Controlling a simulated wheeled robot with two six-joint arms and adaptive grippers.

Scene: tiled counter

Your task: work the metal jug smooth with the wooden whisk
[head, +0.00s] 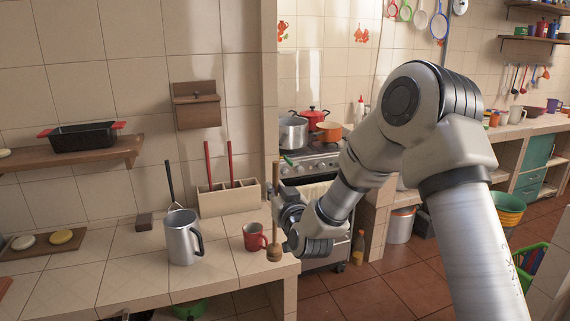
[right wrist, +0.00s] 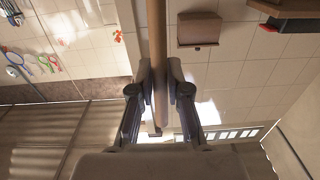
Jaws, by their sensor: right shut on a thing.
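The metal jug (head: 182,240) stands upright on the tiled counter, its dark handle facing right. The wooden whisk (head: 274,253) is upright, with its bulbous head down, just right of the red mug at the counter's right end. My right gripper (head: 279,212) is shut on the whisk's shaft. In the right wrist view, the whisk's shaft (right wrist: 157,45) passes between the two fingers of my right gripper (right wrist: 160,92). The whisk is outside the jug and to its right. The inside of the jug is hidden. My left gripper is not in view.
A red mug (head: 254,238) stands between jug and whisk. Behind is a beige holder (head: 228,199) with red-handled tools. A dark-handled tool (head: 170,186) is behind the jug. A wooden board (head: 40,244) with round items lies left. The counter left of the jug is mostly clear.

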